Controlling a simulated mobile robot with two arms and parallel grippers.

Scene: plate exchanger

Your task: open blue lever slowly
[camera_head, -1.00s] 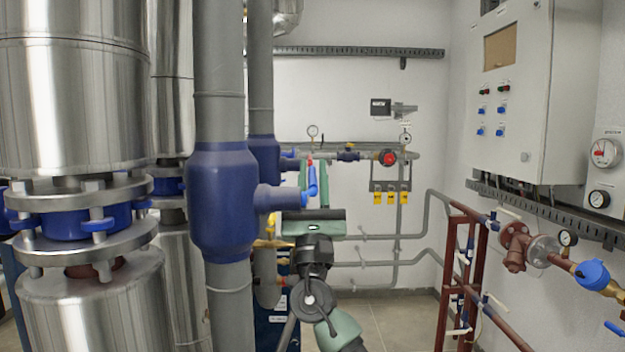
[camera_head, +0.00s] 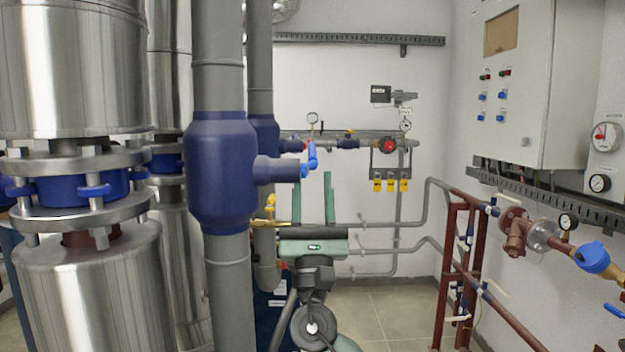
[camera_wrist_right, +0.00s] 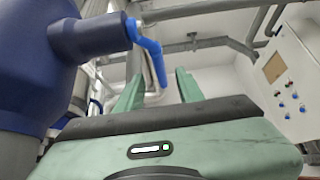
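The blue lever (camera_head: 312,155) is at the end of the blue nozzle on the large blue pipe body (camera_head: 221,185). In the head view its upper part stands upright and its lower end bends left to the nozzle. In the right wrist view the lever (camera_wrist_right: 149,52) runs down behind the gap between the fingers. My right gripper (camera_head: 313,188) is open, its two green fingers upright and apart, below the lever. Its fingers also show in the wrist view (camera_wrist_right: 158,88). My left gripper is not in view.
Large metal cylinders (camera_head: 75,75) and the grey pipe (camera_head: 218,70) stand close on the left. A red valve wheel (camera_head: 388,146) and thin pipes are on the back wall. A cabinet (camera_head: 535,90) and a red pipe frame (camera_head: 458,265) are at the right. Floor shows between.

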